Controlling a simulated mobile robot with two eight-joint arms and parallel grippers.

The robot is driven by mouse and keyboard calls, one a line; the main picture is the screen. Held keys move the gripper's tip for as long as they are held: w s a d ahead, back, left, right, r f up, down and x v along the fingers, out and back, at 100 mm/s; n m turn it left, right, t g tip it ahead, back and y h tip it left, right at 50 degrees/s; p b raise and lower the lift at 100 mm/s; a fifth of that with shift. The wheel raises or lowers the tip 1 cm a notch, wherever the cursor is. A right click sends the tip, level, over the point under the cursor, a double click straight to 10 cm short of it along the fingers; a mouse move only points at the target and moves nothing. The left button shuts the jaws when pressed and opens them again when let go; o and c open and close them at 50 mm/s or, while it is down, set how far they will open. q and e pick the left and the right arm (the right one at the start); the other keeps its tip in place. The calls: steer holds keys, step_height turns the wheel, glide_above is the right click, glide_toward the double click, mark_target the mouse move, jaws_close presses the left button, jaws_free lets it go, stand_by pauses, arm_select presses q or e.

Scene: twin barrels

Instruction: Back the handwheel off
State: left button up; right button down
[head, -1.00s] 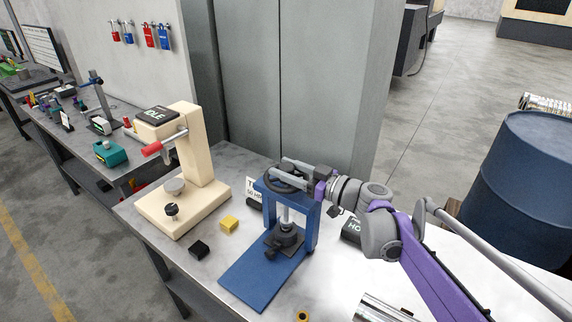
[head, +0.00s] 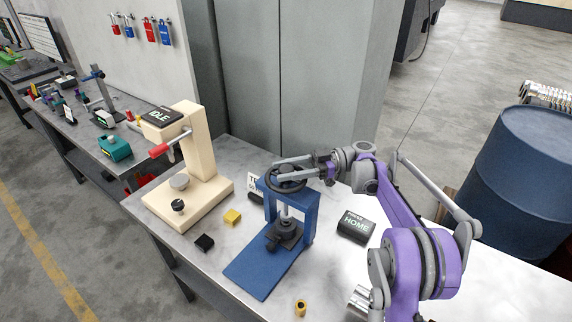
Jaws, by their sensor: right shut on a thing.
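The handwheel (head: 271,184) is a dark ring on top of a blue press frame (head: 304,229) that stands on the metal bench. A screw runs down from it to a dark block (head: 285,233) on the blue base plate. My right gripper (head: 284,171) reaches in from the right at the wheel's height, its fingers across the wheel's rim and shut on it. The fingers and wrist hide part of the wheel. My left gripper is not in view.
A cream arbor press (head: 204,150) with a red-handled lever stands left of the blue press. A yellow block (head: 232,217), a black block (head: 204,243) and a brass bushing (head: 300,308) lie nearby. A black HOME box (head: 356,226) sits to the right.

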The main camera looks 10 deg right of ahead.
mark_target(286, 168)
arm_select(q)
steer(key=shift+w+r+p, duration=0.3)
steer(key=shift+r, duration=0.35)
arm_select(e)
steer(key=shift+n+g, duration=0.5)
steer(key=shift+g, duration=0.3)
steer(key=shift+c, duration=1.4)
jaws_free()
steer(key=shift+r, duration=0.1)
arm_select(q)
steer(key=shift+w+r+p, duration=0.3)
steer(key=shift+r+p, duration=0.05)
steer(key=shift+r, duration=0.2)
arm_select(e)
step_height(286, 168, up, 10)
steer(key=shift+f, duration=0.1)
